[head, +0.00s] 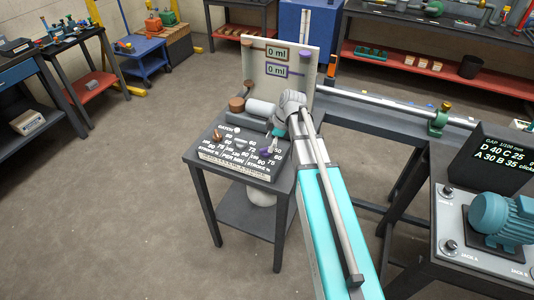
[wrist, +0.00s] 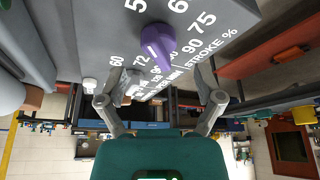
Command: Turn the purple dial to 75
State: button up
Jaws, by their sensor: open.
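The purple dial (wrist: 158,44) shows large at the top of the wrist view, on a grey panel with white numbers around it, 75 (wrist: 203,22) among them. A pale mark shows on the dial; I cannot tell which number it points to. My gripper (wrist: 152,85) is open, its two fingers spread apart, with the dial lying ahead between their lines. I cannot tell whether a finger touches it. In the head view the dial (head: 266,151) is small at the right of the panel (head: 238,154), with my gripper (head: 275,135) close above it, partly hidden by my wrist.
A brown dial (head: 217,137) is at the panel's left. Behind stand a pale cylinder (head: 261,109) and an upright board (head: 280,65) with two "0 ml" displays. A bench with a blue motor (head: 497,216) is at right. Floor at left is clear.

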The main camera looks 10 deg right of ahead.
aim_at(267, 148)
jog(key=shift+b+x, duration=1.3)
jog(key=shift+x, duration=0.4)
jog(key=shift+c, duration=0.2)
jog(key=c, duration=1.1)
